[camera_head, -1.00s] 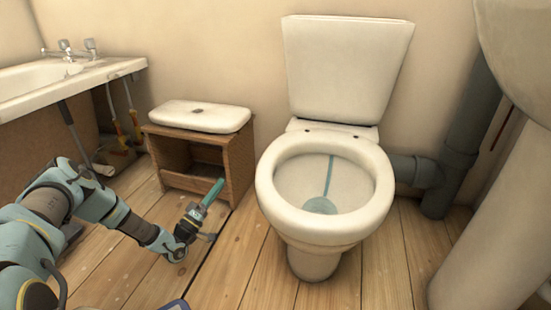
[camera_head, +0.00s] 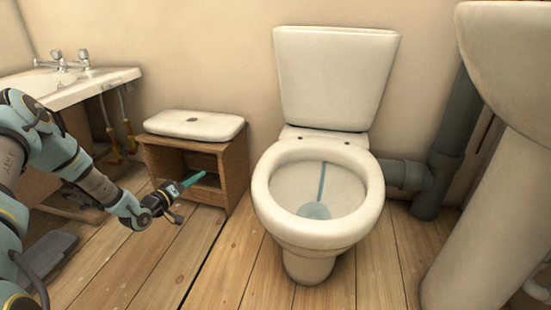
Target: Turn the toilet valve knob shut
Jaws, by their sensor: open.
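The toilet (camera_head: 318,185) stands in the middle, with its white cistern (camera_head: 335,80) against the back wall. I cannot make out a valve knob on or beside it. My gripper (camera_head: 178,194) is in front of the small wooden cabinet, left of the toilet and clear of it. Its jaws are open, and I see nothing held for certain. A long teal part points from it up and right across the cabinet's opening. I cannot tell if it touches the cabinet.
The wooden cabinet (camera_head: 232,172) carries a white lid (camera_head: 195,126). A white basin (camera_head: 80,87) with pipes (camera_head: 110,125) below is at the left. A grey waste pipe (camera_head: 445,150) and white pedestal (camera_head: 480,220) stand right. The floor (camera_head: 225,280) before the toilet is clear.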

